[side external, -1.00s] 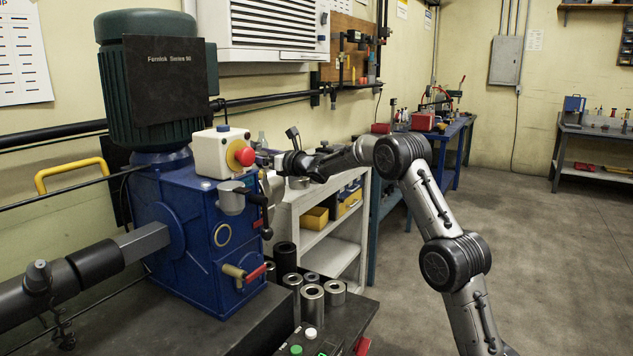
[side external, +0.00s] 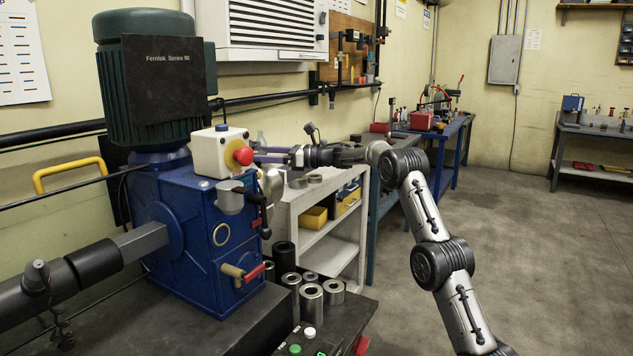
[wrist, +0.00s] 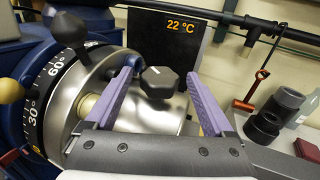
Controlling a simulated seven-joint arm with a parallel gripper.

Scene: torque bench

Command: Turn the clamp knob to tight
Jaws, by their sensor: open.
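A black lobed knob (wrist: 160,82) sits on a shiny metal cylinder (wrist: 150,112) in the wrist view and looks like the clamp knob. My gripper (wrist: 156,77) is open, with its two purple fingers to the left and right of this knob in the picture and a gap on each side. I cannot tell whether the fingertips reach as deep as the knob. In the side view my gripper (side external: 262,155) is level beside the blue machine (side external: 190,225), by the red button. The knob is not clear in that view.
A second black knob (wrist: 68,28) and a black degree ring (wrist: 42,98) are at left in the wrist view. A red emergency button (side external: 243,156) on a white box is close to my fingers. Metal rings (side external: 311,300) stand below.

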